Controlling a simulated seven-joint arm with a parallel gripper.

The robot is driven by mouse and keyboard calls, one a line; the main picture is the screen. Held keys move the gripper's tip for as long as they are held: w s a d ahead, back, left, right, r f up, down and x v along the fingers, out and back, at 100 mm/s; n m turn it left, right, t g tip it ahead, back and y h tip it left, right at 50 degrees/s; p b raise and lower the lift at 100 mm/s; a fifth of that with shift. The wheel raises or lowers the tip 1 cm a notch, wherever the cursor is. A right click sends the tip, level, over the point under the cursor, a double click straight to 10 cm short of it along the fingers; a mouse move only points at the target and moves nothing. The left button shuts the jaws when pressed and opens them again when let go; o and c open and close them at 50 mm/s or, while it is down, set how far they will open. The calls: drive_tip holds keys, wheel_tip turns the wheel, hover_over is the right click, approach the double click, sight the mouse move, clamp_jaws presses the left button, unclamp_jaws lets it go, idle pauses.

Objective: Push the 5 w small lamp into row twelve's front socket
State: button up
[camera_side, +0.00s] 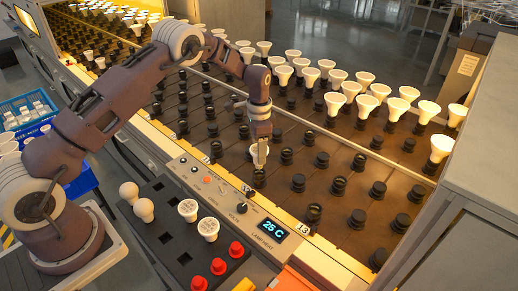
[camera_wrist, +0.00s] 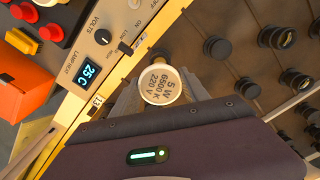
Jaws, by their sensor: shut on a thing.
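My gripper (camera_side: 261,142) is shut on a small white lamp (camera_wrist: 162,86), whose face reads 5 W, 6500 K, 220 V in the wrist view. The lamp also shows in the side view (camera_side: 260,157), upright between the fingertips with its face up. Directly below it is a black front socket (camera_side: 259,178), one row before the row marked 13. No number for this socket is clearly readable.
The control panel (camera_side: 222,190) reads 25 C beside the front sockets. A black tray (camera_side: 168,234) holds round bulbs and other lamps. Empty sockets surround my gripper; many lit-looking lamps (camera_side: 349,88) stand farther back. A grey cabinet (camera_side: 468,190) stands at the right.

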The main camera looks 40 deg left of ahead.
drive_tip(key=shift+f, duration=0.15)
drive_tip(key=shift+f, duration=1.8)
drive_tip(key=o, duration=1.5)
drive_tip(key=shift+c, duration=0.2)
wheel_tip(320, 180, up, 7)
drive_tip(key=shift+r, duration=0.1)
